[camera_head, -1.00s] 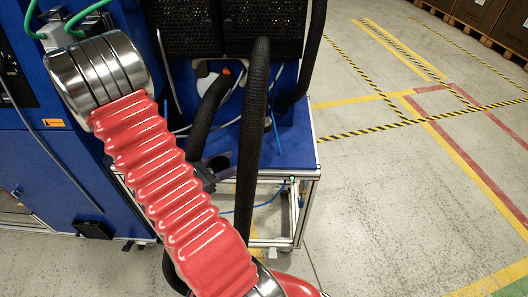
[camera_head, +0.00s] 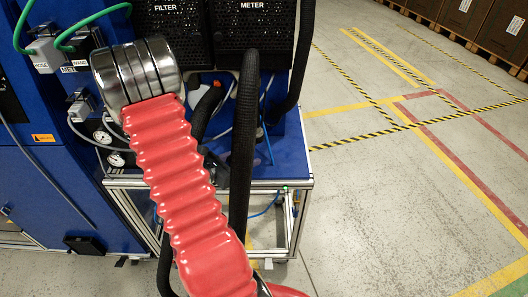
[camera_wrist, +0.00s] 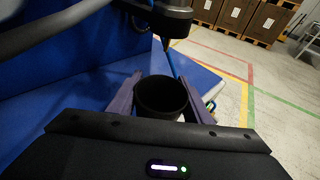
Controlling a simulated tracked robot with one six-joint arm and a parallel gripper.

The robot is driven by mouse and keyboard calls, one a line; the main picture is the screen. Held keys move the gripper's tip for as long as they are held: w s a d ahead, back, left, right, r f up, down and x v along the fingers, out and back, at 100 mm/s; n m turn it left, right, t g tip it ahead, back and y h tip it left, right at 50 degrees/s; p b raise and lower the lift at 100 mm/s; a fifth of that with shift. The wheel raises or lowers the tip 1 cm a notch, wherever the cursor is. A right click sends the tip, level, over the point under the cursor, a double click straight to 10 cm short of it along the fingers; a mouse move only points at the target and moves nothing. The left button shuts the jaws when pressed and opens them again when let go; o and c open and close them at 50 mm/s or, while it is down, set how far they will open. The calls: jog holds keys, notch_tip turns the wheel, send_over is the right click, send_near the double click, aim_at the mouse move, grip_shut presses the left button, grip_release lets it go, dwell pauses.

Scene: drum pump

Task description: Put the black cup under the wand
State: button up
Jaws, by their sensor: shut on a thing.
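The black cup (camera_wrist: 162,94) is held between the two purple fingers of my gripper (camera_wrist: 161,100) in the wrist view. Its round dark opening faces up toward the wrist camera, and I cannot see into its bottom. A dark cylindrical head with a thin tip (camera_wrist: 166,42), which looks like the wand, hangs just beyond the cup's far rim. I cannot tell how far above or behind the cup the tip is. In the head view the cup is hidden behind my red arm.
A blue-topped bench on a metal frame (camera_head: 292,158) stands ahead, with black boxes marked FILTER (camera_head: 168,30) and METER (camera_head: 253,30). A thick black hose (camera_head: 243,140) arches in front. A blue cabinet with gauges (camera_head: 60,185) stands left. The floor at right is clear.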

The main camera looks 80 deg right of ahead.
send_over(263, 158)
jog(key=shift+w+a, duration=0.15)
jog(key=shift+a, duration=0.25)
jog(key=shift+s+d, duration=0.35)
jog(key=shift+w+f, duration=0.1)
jog(key=shift+f, duration=1.65)
jog(key=shift+f, duration=0.1)
jog(key=o, duration=1.1)
jog(key=shift+c, duration=0.2)
